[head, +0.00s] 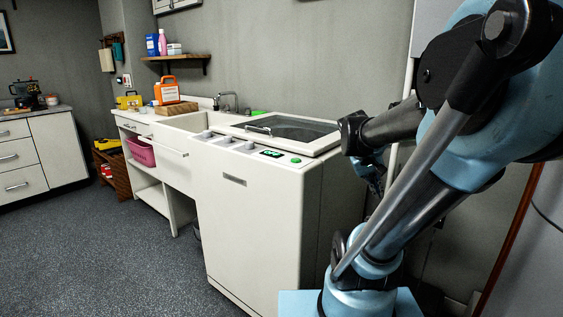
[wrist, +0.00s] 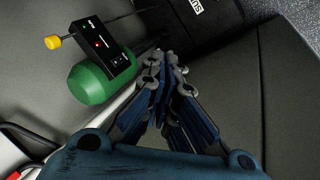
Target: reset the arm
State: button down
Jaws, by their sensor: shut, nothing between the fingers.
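My arm fills the right side of the head view, folded up beside the white washing machine (head: 250,215). My gripper (head: 376,188) hangs at the end of the arm, just right of the machine, and is partly hidden by my own links. In the wrist view my gripper (wrist: 168,62) has its fingers drawn together at the tips, shut with nothing between them. The fingertips point away from the camera, close to a green cylinder (wrist: 103,82) with a black box (wrist: 103,48) on it. I cannot tell whether they touch.
The machine's glass-topped lid (head: 285,128) is down. Left of it are a sink counter (head: 180,128), a pink basket (head: 141,151) and an orange container (head: 167,91). A wall shelf (head: 178,57) holds bottles. A drawer cabinet (head: 45,150) stands far left. The grey floor (head: 110,250) between is clear.

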jog(key=s+a+f+y, duration=0.5)
jog(key=s+a+f, duration=0.4)
jog(key=s+a, duration=0.1)
jog(key=shift+s+a, duration=0.15)
jog(key=shift+a, duration=0.65)
jog(key=shift+w+f, duration=0.2)
jog(key=shift+w, duration=0.25)
dwell(0.3)
